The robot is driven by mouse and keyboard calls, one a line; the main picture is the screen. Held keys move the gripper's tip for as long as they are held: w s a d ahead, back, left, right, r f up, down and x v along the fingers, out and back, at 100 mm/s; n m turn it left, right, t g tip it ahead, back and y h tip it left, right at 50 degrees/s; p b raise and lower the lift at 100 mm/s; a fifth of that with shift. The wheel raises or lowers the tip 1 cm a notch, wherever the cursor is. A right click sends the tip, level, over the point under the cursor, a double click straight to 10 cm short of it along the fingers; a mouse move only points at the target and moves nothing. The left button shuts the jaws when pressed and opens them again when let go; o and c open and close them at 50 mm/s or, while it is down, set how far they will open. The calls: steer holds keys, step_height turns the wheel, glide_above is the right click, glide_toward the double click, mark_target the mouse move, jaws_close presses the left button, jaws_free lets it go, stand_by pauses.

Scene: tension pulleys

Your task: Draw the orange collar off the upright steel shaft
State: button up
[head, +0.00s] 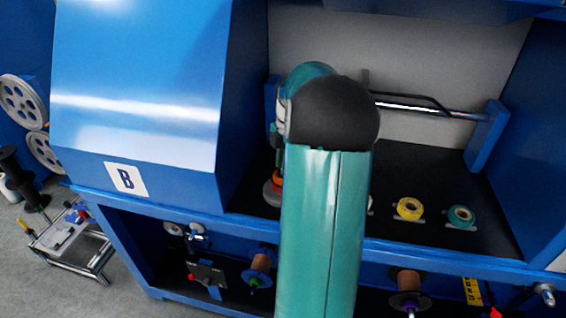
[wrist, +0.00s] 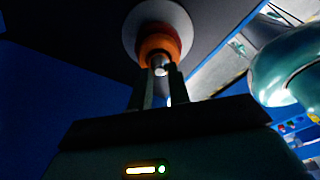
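The orange collar (wrist: 157,42) sits around the steel shaft (wrist: 159,66), against a pale round disc (wrist: 133,28) in the wrist view. The shaft's bright end points toward my gripper (wrist: 157,84). My gripper's two dark fingers stand apart, with a gap between them. The fingertips are close to the shaft end, below the collar in the picture; I cannot tell whether they touch it. In the head view a small part of the collar (head: 277,180) shows above a grey disc (head: 271,194), left of my teal arm. My arm hides most of the shaft and gripper there.
A yellow spool (head: 409,208) and a teal spool (head: 461,216) stand on the black shelf to the right. A steel rail (head: 425,108) crosses the bay behind. A blue housing marked B (head: 140,100) walls the left side.

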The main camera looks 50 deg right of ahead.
steer(key=o, duration=0.5)
steer(key=shift+s+r, duration=0.15)
steer(key=shift+r, duration=0.15)
steer(key=shift+f, duration=0.15)
steer(key=r, duration=0.4)
steer(key=d+r, duration=0.1)
steer(key=r, duration=0.4)
steer(key=d+r, duration=0.1)
steer(key=r, duration=0.3)
steer(key=shift+s+r, duration=0.25)
steer(key=shift+r, duration=0.1)
